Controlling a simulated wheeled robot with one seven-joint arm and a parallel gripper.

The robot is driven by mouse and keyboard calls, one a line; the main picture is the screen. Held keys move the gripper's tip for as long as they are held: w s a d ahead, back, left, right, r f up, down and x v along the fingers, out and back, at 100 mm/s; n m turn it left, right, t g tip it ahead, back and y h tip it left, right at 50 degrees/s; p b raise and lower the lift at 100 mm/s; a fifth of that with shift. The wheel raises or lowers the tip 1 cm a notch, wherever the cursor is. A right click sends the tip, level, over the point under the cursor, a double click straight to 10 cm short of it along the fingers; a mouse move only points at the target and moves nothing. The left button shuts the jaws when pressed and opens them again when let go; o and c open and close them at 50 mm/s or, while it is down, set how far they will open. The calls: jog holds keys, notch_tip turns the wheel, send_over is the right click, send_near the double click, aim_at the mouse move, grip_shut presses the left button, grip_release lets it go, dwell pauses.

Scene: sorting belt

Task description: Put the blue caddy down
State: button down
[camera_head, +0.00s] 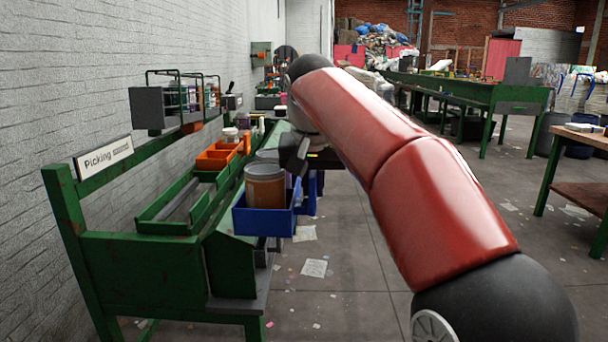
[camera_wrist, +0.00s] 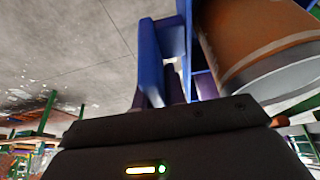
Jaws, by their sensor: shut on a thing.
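The blue caddy (camera_head: 262,222) is at the right side of the green sorting bench, near its edge. A brown-orange tub (camera_head: 265,188) with a grey band stands in it. My gripper (camera_head: 297,158) is at the caddy's right side and is shut on it. In the wrist view my gripper (camera_wrist: 168,92) is close to the caddy's blue upright part (camera_wrist: 152,62), and the tub (camera_wrist: 262,40) fills the upper right. The caddy looks about level. I cannot tell whether its base touches the bench; the fingertips are mostly hidden.
The green bench (camera_head: 140,262) has a trough, orange bins (camera_head: 218,157) and jars along it. A grey shelf with a wire rack (camera_head: 160,108) stands above it by the white wall. Concrete floor (camera_head: 350,240) with scraps is open to the right. A wooden-topped table (camera_head: 583,190) is far right.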

jog(key=d+f+m, duration=0.1)
jog(key=d+f, duration=0.4)
jog(key=f, duration=0.7)
jog(key=d+f+m+h, duration=0.1)
jog(key=d+f, duration=0.3)
jog(key=f, duration=0.7)
jog(key=d+f+m, duration=0.1)
jog(key=d+f, duration=0.4)
jog(key=f, duration=0.7)
jog(key=s+f+n+y, duration=0.1)
jog(key=s+f+n, duration=0.2)
jog(key=f, duration=1.1)
jog(key=s, duration=0.3)
jog(key=shift+s+a+n, duration=0.2)
jog(key=shift+n, duration=0.2)
jog(key=shift+f, duration=0.1)
